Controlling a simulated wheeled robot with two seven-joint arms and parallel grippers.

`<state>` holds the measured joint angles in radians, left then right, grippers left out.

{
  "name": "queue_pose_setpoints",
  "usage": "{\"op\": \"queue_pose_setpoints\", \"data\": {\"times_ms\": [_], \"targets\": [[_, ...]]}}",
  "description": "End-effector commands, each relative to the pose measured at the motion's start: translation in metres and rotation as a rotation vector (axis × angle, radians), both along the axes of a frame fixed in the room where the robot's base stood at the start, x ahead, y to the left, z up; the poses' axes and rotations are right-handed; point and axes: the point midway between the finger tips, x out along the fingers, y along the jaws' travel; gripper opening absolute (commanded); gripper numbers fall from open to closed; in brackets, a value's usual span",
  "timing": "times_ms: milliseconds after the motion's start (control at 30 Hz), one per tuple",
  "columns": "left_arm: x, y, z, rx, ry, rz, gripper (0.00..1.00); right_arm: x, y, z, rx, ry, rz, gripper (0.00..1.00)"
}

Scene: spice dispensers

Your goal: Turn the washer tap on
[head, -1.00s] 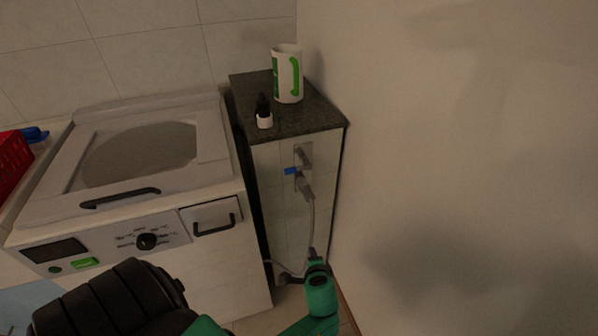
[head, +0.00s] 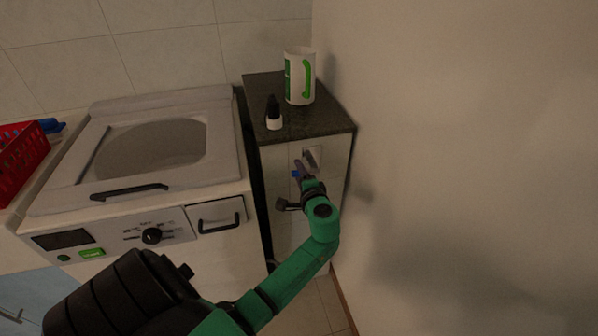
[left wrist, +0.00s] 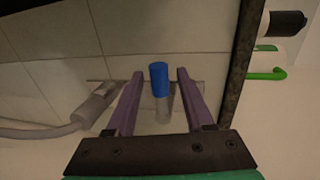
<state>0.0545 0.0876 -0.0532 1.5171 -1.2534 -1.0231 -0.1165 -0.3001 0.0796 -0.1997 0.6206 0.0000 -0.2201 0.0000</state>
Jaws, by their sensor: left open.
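The washer tap shows in the left wrist view as a blue handle (left wrist: 159,80) on a grey body (left wrist: 163,108), mounted on the tiled front of the narrow cabinet. My left gripper (head: 303,168) is at the tap. In the left wrist view its two purple fingers (left wrist: 160,77) are open, one on each side of the blue handle, with a gap on both sides. My right gripper is not in view.
A grey hose (left wrist: 92,106) runs off beside the tap. A washer (head: 150,170) stands to the left. A white and green mug (head: 298,78) and a small dark-capped bottle (head: 273,116) stand on the cabinet's dark top (head: 318,122). A bare wall (head: 440,130) is close at the right.

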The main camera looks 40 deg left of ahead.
Motion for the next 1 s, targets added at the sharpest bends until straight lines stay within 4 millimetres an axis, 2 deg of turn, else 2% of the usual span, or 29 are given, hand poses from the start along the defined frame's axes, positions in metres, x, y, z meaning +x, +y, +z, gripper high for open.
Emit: {"op": "queue_pose_setpoints", "data": {"times_ms": [267,367,400,433,1000], "targets": [[0.0022,0.0035,-0.0011,-0.001,0.001,0.0,0.53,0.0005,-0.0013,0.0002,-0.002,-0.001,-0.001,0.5],[0.0021,0.0034,-0.0012,-0.001,0.001,0.0,0.18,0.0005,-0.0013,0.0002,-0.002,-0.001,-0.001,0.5],[0.0021,0.0034,-0.0012,-0.001,0.001,0.0,0.03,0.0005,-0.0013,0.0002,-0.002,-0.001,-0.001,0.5],[0.0021,0.0034,-0.0012,-0.001,0.001,0.0,0.0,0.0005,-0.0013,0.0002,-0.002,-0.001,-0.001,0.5],[0.0019,0.0029,-0.0016,-0.002,0.001,0.0,0.0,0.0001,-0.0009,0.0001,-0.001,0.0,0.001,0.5]]}}
